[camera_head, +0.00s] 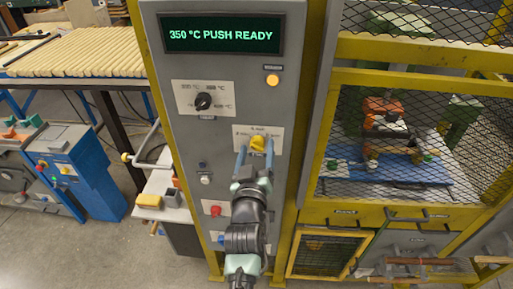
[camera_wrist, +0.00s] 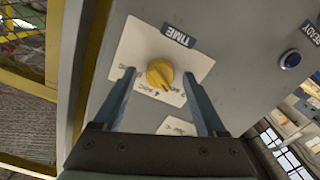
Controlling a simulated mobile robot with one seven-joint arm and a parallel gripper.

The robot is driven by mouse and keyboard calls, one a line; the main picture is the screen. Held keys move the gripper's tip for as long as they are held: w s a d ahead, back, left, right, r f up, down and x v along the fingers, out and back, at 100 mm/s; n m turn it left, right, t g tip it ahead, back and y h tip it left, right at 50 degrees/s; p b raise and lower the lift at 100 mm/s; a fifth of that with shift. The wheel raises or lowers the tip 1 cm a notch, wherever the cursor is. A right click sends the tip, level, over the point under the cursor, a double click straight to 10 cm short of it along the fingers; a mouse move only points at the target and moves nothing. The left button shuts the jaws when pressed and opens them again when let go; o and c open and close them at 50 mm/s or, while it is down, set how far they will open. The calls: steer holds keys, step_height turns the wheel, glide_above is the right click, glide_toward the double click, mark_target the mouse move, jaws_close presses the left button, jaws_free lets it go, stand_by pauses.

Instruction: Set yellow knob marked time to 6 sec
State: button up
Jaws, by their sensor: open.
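The yellow knob (camera_head: 258,143) sits on a white card on the grey control panel, and the wrist view shows it close up (camera_wrist: 160,73) beside a dark label reading TIME (camera_wrist: 178,35). The card has small "sec" markings that are hard to read. The knob's ridge seems to run toward the card's printed edge nearest my gripper in the wrist view; its exact setting cannot be told. My gripper (camera_head: 255,152) is open, with one blue-grey finger on each side of the knob, in the wrist view too (camera_wrist: 159,74). Gaps show between fingers and knob.
A display (camera_head: 221,34) reads "350 °C PUSH READY". Above the yellow knob are a black temperature knob (camera_head: 203,101) and an orange button (camera_head: 272,80). A red button (camera_head: 215,210) lies lower left. A mesh cage (camera_head: 400,150) stands to the right.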

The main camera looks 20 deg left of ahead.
steer(key=shift+w+a, duration=0.1)
steer(key=shift+w, duration=0.05)
jaws_close()
stand_by(0.4)
